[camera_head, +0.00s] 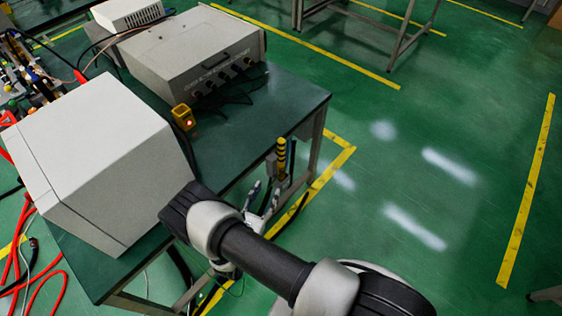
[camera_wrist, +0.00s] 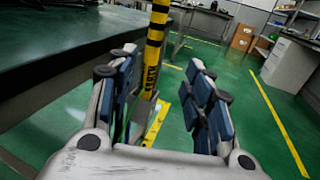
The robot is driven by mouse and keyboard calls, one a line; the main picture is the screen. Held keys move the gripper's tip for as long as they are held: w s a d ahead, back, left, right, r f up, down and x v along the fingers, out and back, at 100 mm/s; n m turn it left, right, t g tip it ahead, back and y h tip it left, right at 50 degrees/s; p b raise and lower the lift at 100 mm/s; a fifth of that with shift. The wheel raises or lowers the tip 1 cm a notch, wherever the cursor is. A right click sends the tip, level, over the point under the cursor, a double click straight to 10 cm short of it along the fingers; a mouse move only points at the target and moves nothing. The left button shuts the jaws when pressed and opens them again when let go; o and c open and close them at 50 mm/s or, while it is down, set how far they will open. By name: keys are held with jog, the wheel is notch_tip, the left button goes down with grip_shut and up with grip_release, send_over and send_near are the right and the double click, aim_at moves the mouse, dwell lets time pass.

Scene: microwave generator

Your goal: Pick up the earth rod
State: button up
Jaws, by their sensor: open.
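The earth rod (camera_head: 282,158) is a yellow-and-black striped upright rod beside the near right side of the green table. It also shows in the wrist view (camera_wrist: 156,40), with dark lettering on its lower yellow part. My gripper (camera_head: 262,196) is open and empty, low beside the rod and partly hidden behind my arm. In the wrist view my gripper's blue-padded fingers (camera_wrist: 162,68) are spread wide, and the rod appears between them, left of centre. I cannot tell whether the rod is between the tips or just beyond them. The rod's lower end is hidden.
The green table (camera_head: 290,98) has its edge close to the left of the gripper. On it stand a large grey box (camera_head: 100,150), a grey instrument (camera_head: 195,50) and a small yellow device (camera_head: 183,117). Red cables (camera_head: 30,265) lie at left. The green floor at right is clear.

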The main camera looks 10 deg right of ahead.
aim_at(280, 163)
jog(key=shift+n+t+y, duration=0.3)
jog(key=shift+n+y, duration=0.3)
jog(key=b+x, duration=0.1)
jog(key=x, duration=0.4)
jog(key=f+b+x, duration=0.1)
jog(key=x, duration=0.5)
jog(key=f+b+x, duration=0.1)
jog(key=x, duration=0.4)
jog(key=shift+w+d+b, duration=0.15)
jog(key=shift+d+b, duration=0.1)
jog(key=shift+b, duration=0.1)
jog(key=shift+c, duration=0.2)
grip_shut()
